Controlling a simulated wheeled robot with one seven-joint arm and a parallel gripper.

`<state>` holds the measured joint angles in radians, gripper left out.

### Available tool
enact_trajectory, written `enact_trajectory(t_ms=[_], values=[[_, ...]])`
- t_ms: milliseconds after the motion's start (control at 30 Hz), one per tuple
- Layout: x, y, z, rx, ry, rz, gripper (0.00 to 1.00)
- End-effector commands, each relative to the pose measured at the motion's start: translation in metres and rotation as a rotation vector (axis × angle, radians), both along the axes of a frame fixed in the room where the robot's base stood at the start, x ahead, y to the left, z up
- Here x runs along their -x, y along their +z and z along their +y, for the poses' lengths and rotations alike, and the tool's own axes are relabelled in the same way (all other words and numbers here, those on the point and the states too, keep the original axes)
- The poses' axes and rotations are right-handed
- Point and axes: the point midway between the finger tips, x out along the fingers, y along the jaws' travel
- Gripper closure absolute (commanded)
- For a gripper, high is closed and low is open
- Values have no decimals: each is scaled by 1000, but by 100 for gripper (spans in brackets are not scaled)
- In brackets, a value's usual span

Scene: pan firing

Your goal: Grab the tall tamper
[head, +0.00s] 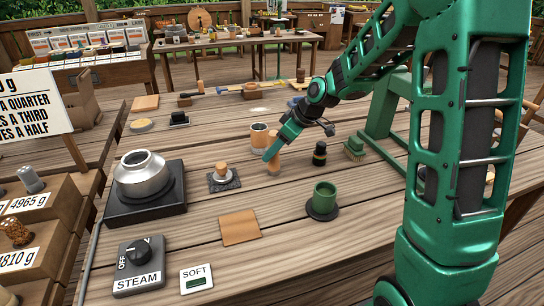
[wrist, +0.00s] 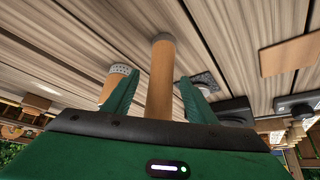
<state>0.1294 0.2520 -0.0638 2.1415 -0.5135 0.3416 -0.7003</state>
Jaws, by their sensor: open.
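The tall tamper (head: 273,167) is a slim wooden cylinder standing upright on the plank table, right of the short tamper. In the wrist view the tall tamper (wrist: 160,70) stands between the two green fingers of my gripper (wrist: 158,84). The fingers are open, one on each side of it, and I see a gap on both sides. In the head view my gripper (head: 271,151) reaches down at its upper part, and a finger hides some of it. The short tamper (head: 221,170), with a wooden knob, stands on a dark mat (head: 229,186).
A tan canister (head: 259,136) stands close behind the tall tamper. A dark bottle (head: 320,154) and a brush (head: 355,149) are to the right. A metal pot (head: 143,176) sits on a black burner at left.

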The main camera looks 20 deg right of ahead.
Motion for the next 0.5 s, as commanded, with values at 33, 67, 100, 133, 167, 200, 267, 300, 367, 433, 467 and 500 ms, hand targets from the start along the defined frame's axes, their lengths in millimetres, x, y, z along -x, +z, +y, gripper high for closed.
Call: enact_trajectory(t_ms=[33,67,100,133,167,200,267,300,367,433,467,500], values=[[-1,-4,2,-1,1,1,48],[-2,-5,2,-1,1,1,48],[-2,-6,3,0,1,0,48],[-3,-6,3,0,1,0,48],[-3,-6,3,0,0,0,48],[-3,-6,3,0,0,0,48],[-3,-6,3,0,0,0,48],[-3,-6,3,0,0,0,48],[-3,-6,3,0,0,0,58],[-3,-6,3,0,0,0,74],[-3,-6,3,0,0,0,82],[-3,-6,3,0,0,0,91]])
